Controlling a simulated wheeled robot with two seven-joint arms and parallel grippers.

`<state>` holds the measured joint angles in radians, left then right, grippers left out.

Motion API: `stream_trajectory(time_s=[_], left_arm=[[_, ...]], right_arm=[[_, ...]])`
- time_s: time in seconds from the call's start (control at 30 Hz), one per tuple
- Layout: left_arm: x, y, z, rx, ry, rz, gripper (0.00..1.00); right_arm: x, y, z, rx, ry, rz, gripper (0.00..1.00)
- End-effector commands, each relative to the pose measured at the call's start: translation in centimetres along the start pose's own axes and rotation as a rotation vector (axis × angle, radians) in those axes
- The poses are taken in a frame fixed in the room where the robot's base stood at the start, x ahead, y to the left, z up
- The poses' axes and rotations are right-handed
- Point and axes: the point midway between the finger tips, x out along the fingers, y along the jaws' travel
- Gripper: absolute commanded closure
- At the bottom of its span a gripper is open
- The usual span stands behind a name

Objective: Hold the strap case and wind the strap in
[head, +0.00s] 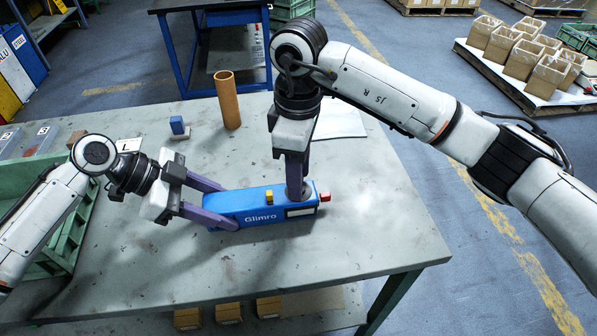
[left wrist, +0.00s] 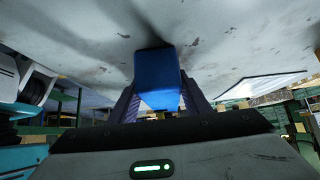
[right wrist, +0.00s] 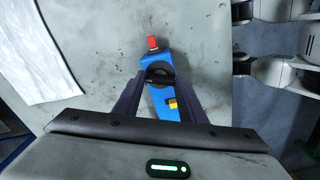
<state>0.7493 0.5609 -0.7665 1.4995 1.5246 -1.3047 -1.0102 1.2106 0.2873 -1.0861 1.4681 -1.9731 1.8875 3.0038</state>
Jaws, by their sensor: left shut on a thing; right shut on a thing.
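The strap case (head: 262,204) is a long blue box marked "Glimro", lying on the grey table. It has a yellow block (head: 269,196) on top and a red piece (head: 325,197) at its right end. My left gripper (head: 222,206) is shut on the case's left end; the blue end also shows between its fingers in the left wrist view (left wrist: 157,75). My right gripper (head: 298,192) points down and is shut on a dark round part (right wrist: 159,74) on top of the case near the red end. I cannot make out a length of strap; the fingers hide part of the round part.
A brown tube (head: 228,100) and a small blue block (head: 178,127) stand behind the case. A white sheet (head: 340,119) lies behind my right gripper. A green crate (head: 75,222) is at the left. The table's front right is clear.

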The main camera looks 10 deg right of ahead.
Motion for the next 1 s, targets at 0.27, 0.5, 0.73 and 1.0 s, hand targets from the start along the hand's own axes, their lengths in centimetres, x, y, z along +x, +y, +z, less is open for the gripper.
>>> stream_trajectory(time_s=[0.27, 0.5, 0.73, 1.0], left_arm=[[0.08, 0.01, 0.04, -0.001, 0.000, 0.000, 0.90], [0.09, 0.04, 0.02, 0.000, 0.001, 0.001, 0.90], [0.09, 0.06, 0.00, 0.000, 0.001, 0.002, 0.90], [0.11, 0.07, 0.00, 0.000, 0.001, 0.002, 0.90]], right_arm=[[-0.07, -0.06, -0.07, -0.003, 0.002, -0.001, 0.44], [-0.02, -0.02, -0.03, -0.002, 0.001, 0.000, 0.44], [-0.15, 0.06, -0.09, -0.040, 0.000, 0.006, 0.44], [-0.01, 0.07, 0.04, -0.278, -0.001, 0.001, 0.44]])
